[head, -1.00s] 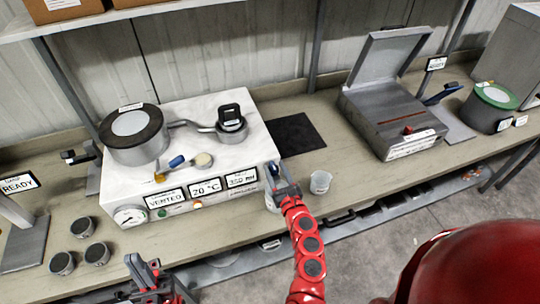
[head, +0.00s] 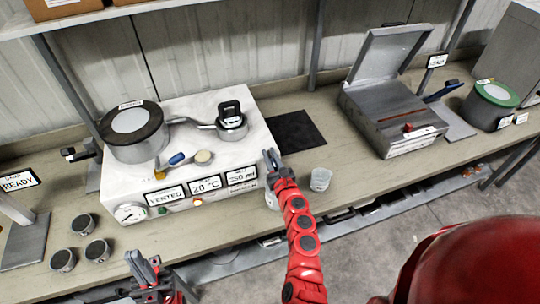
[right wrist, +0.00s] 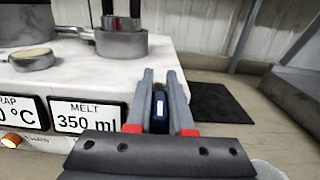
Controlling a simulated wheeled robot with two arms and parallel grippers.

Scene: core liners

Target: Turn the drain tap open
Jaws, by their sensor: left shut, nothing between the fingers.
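The white machine (head: 243,135) has displays reading VENTED, 20 °C and 350 ml. In the right wrist view, a dark blue piece with a pale face (right wrist: 159,108), apparently the drain tap's handle, sits between the fingers of my right gripper (right wrist: 160,88). I cannot tell whether the fingers press on it. In the head view my right gripper (head: 272,160) is at the machine's right side and hides the tap. My left gripper (head: 148,272) is shut and empty, low in front of the bench. A clear cup (head: 271,200) stands partly behind my right arm.
A second clear cup (head: 320,179) stands right of my right arm. A lidded pot (head: 135,135), a small pan (head: 232,128) and a blue-handled part (head: 177,158) are on the machine. Several small tins (head: 97,251) stand at left. A dark mat (head: 297,131) lies clear at right.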

